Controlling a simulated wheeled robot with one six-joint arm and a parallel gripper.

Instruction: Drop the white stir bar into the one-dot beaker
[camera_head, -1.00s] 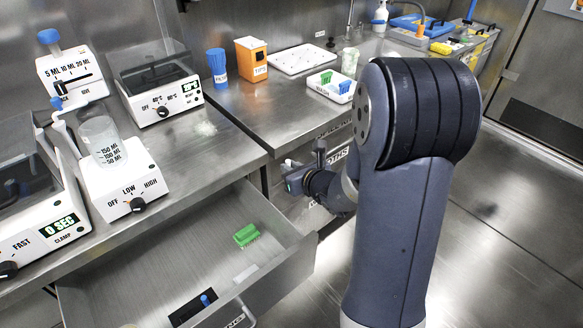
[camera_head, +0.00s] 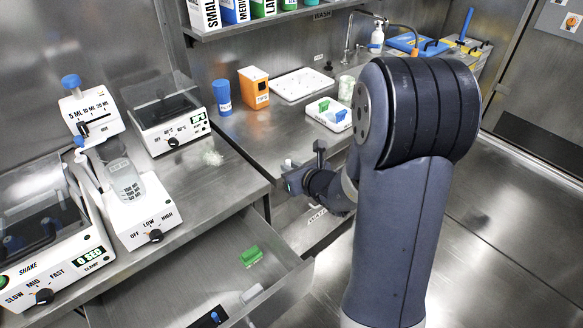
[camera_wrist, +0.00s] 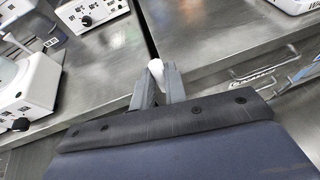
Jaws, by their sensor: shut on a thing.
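My gripper (camera_wrist: 158,86) is shut on the white stir bar (camera_wrist: 156,67), which sticks out past the fingertips in the wrist view. A clear beaker (camera_head: 123,180) with dark volume marks stands on the white stirrer (camera_head: 147,222) at left, apart from my gripper. No dot can be made out on it.
The open drawer (camera_head: 175,291) holds a green block (camera_head: 251,256) and small items.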

